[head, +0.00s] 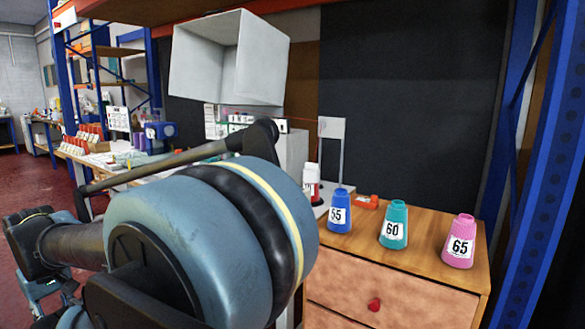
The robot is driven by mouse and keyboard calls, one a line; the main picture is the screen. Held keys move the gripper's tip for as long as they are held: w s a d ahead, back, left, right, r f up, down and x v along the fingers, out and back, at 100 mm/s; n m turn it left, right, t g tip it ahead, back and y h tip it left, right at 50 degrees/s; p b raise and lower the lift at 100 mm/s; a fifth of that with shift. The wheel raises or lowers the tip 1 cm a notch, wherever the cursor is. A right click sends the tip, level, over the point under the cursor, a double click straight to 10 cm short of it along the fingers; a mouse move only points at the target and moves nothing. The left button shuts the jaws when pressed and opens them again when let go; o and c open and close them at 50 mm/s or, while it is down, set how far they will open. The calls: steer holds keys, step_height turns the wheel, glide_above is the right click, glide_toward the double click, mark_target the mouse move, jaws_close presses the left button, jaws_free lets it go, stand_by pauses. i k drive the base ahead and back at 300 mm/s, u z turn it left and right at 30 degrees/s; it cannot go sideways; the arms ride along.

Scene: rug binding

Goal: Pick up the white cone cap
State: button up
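I cannot pick out a cone cap that is plainly white. A small white container with a red label (311,183) stands at the back left of the wooden cabinet top, partly behind my arm. Three cone-shaped pieces stand upright to its right: a blue one marked 55 (340,212), a teal one marked 60 (394,225) and a pink one marked 65 (461,242). My arm fills the lower left and hides part of the cabinet. My gripper's fingers do not show.
The wooden cabinet (420,276) has a drawer with a red knob (374,304). A small red-orange item (366,202) lies behind the cones. A blue upright (548,190) stands close on the right. A grey open box (228,60) hangs above. Red floor (40,185) is open at left.

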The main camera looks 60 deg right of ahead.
mark_target(312, 171)
steer(key=i, duration=1.15)
steer(key=z, duration=3.65)
